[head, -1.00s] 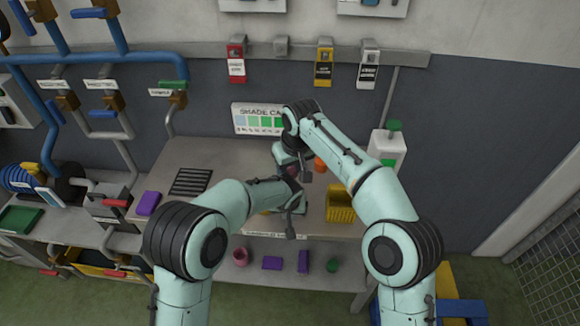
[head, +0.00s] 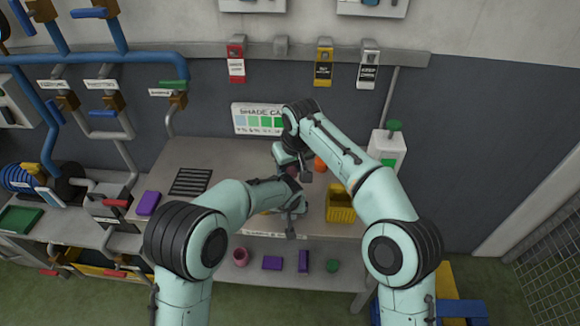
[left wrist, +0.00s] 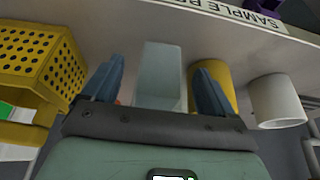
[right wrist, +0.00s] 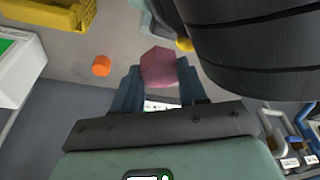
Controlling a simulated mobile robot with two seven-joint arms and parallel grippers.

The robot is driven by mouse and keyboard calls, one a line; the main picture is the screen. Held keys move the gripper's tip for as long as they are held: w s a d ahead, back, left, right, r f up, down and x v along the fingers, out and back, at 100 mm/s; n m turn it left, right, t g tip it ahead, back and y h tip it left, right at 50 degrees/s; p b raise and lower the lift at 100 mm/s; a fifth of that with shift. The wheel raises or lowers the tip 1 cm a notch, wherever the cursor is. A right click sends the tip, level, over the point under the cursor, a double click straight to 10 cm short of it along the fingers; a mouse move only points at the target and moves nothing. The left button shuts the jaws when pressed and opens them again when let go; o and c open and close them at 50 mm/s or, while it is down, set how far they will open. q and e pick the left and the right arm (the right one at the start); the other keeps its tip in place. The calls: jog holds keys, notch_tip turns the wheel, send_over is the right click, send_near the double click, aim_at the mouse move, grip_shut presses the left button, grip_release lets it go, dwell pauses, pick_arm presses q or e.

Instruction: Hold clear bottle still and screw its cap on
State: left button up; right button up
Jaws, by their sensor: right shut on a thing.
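The clear bottle (left wrist: 162,75) shows in the left wrist view as a pale, see-through block shape. It stands between the fingers of my left gripper (left wrist: 160,78), which are apart with a gap visible on each side. In the head view my left gripper (head: 292,206) is low over the bench, and the bottle is hidden by my arms. My right gripper (right wrist: 163,82) is shut on a pink faceted cap (right wrist: 168,68). In the head view my right gripper (head: 290,168) is just behind my left wrist. Whether the cap touches the bottle is hidden.
A yellow basket (head: 340,206) stands at the bench's right. An orange piece (head: 319,164) lies behind it. A white container with a green cap (head: 387,150) stands at the right back. A yellow cup (left wrist: 222,78) and a white cup (left wrist: 277,101) stand near the bottle.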

pick_arm(q)
jog(key=shift+r, duration=0.15)
jog(key=shift+s+r, duration=0.15)
jog(key=shift+r, duration=0.15)
jog(key=s, duration=1.2)
jog(key=shift+r, duration=0.15)
jog(key=shift+s, duration=0.1)
jog(key=shift+c, duration=0.3)
jog(key=shift+c, duration=0.8)
jog(key=w, duration=0.4)
jog(key=w+m+t, duration=0.1)
jog(key=w, duration=0.4)
jog(key=w+t, duration=0.1)
jog(key=w, duration=0.3)
jog(key=shift+w+r+m+y, duration=0.15)
jog(key=shift+r+m+y, duration=0.15)
jog(key=shift+m, duration=0.1)
jog(key=shift+x, duration=1)
